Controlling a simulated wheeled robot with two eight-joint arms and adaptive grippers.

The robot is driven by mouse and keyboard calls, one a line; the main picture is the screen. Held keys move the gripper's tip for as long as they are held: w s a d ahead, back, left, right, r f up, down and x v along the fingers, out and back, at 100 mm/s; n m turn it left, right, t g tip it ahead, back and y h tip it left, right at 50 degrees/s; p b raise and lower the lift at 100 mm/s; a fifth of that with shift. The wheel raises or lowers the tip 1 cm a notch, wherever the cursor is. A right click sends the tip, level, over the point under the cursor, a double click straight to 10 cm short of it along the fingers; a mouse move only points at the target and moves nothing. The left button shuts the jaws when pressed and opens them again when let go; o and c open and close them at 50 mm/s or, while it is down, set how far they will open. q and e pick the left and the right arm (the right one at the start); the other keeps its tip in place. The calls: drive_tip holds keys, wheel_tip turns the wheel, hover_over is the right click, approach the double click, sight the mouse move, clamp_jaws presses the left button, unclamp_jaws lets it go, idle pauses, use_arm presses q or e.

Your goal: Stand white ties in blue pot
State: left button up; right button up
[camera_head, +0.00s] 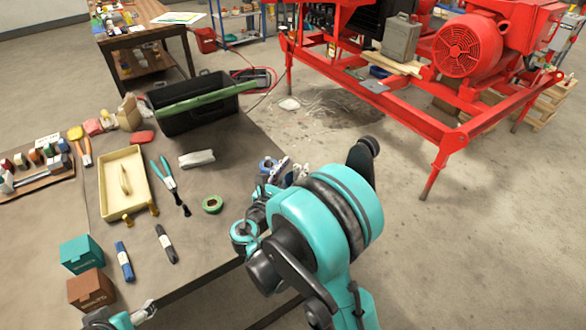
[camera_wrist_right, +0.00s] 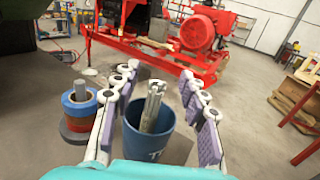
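In the right wrist view the blue pot (camera_wrist_right: 150,143) stands between the two fingers of my right gripper (camera_wrist_right: 160,95). The white ties (camera_wrist_right: 153,103) stand in the pot as a bundle, roughly upright with a slight tilt, and their tops rise above the rim. The fingers are spread wide, with visible gaps to the ties. In the head view my right arm's wrist largely hides the pot and ties. My left gripper (camera_head: 122,319) shows only in part at the bottom left edge; its finger opening is unclear.
A stack of tape rolls (camera_wrist_right: 80,105) stands just left of the right gripper. The table also holds a black crate (camera_head: 190,118), a cream tray (camera_head: 110,190), teal-handled pliers (camera_head: 163,174), a green tape roll (camera_head: 212,204) and small boxes (camera_head: 82,252). The red pump skid (camera_head: 440,95) stands beyond.

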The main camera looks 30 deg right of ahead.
drive_tip(key=v, duration=1.2)
idle(0.8)
drive_tip(key=s+d+f+m+g+y, duration=0.35)
drive_tip(key=s+f+m+y, duration=0.35)
drive_tip(key=m, duration=0.5)
drive_tip(key=s+a+r+m+y, duration=0.3)
drive_tip(key=a+m+y, duration=0.4)
drive_tip(key=m, duration=0.6)
drive_tip(key=shift+s+y, duration=0.3)
drive_tip(key=shift+y, duration=0.1)
